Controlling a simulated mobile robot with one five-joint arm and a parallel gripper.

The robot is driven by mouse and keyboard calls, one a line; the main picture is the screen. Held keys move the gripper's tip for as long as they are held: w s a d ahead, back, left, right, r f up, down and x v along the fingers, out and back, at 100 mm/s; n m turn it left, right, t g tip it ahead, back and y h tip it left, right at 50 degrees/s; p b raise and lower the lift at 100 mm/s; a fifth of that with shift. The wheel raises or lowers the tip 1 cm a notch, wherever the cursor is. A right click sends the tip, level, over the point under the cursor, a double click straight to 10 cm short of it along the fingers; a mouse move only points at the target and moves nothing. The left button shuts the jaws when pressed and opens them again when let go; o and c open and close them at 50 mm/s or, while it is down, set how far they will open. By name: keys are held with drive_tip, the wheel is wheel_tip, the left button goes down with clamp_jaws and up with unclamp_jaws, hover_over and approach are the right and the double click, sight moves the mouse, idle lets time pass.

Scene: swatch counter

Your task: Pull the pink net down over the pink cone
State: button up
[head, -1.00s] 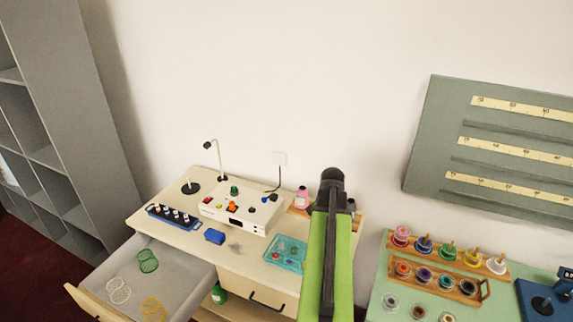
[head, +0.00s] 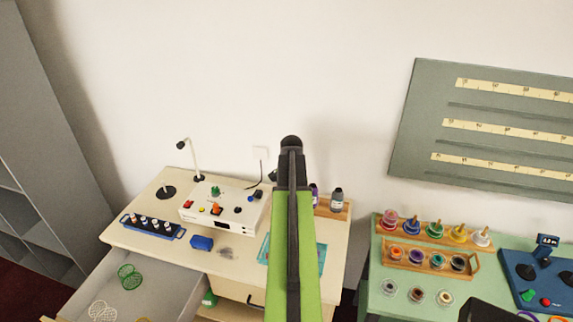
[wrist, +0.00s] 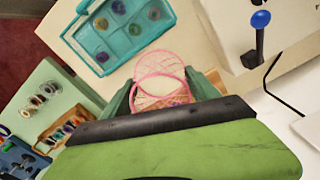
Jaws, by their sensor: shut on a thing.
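The pink net (wrist: 160,68) is an open mesh with a round rim, seen in the wrist view. My gripper (wrist: 160,95) is shut on it, with dark green fingers at either side. In the head view, my raised arm fills the middle and I cannot make out the net. The pink cone (head: 390,219) stands at the left end of a row of coloured cones on a wooden rack, on the green counter at right. The net is apart from the cone.
The wooden desk (head: 140,238) carries a white control box (head: 228,208), a blue block (head: 201,243) and a teal tray (wrist: 85,37). Its open drawer (head: 165,292) holds a green net (head: 129,277) and a white net (head: 102,311). A blue device (head: 535,280) stands far right.

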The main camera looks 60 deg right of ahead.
drive_tip(key=w+d+r+m+p, duration=0.2)
drive_tip(key=w+d, duration=0.8)
drive_tip(key=d, duration=0.4)
drive_tip(key=shift+w+d+r, duration=0.15)
drive_tip(key=shift+w+r, duration=0.15)
drive_tip(key=shift+f+b, duration=6.65)
drive_tip(key=o, duration=1.4)
drive_tip(key=shift+c, duration=0.2)
wheel_tip(320, 180, up, 18)
drive_tip(key=p, duration=1.7)
drive_tip(key=shift+f, duration=0.25)
